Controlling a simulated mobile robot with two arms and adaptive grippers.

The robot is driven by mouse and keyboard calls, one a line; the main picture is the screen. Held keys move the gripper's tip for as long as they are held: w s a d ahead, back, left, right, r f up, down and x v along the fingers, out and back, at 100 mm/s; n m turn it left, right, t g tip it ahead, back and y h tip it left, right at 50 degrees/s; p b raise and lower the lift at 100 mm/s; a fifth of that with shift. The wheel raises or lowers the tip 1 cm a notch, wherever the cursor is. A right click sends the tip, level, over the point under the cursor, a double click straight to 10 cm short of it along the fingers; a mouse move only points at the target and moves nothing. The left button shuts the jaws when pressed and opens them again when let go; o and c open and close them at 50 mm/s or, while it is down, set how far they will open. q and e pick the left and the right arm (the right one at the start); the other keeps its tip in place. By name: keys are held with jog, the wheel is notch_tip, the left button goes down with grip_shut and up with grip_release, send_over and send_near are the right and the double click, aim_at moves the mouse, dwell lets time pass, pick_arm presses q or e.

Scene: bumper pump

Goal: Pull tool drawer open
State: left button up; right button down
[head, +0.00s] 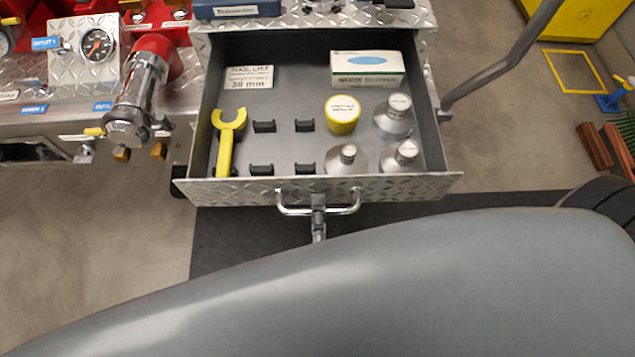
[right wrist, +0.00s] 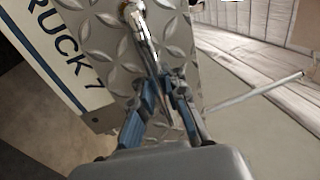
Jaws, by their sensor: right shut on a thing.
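In the right wrist view the gripper's blue-padded fingers (right wrist: 165,95) close around the handle (right wrist: 143,35) against the diamond-plate front. The exact contact at the fingertips is partly hidden. My left gripper is not in view.
A red pump with a chrome valve (head: 135,100) is at left.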

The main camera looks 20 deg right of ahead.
jog(key=shift+s+a+f, duration=0.15)
jog(key=shift+s+f, duration=0.05)
jog(key=shift+s, duration=0.35)
jog(key=c, duration=1.4)
grip_release()
jog(key=shift+r, duration=0.1)
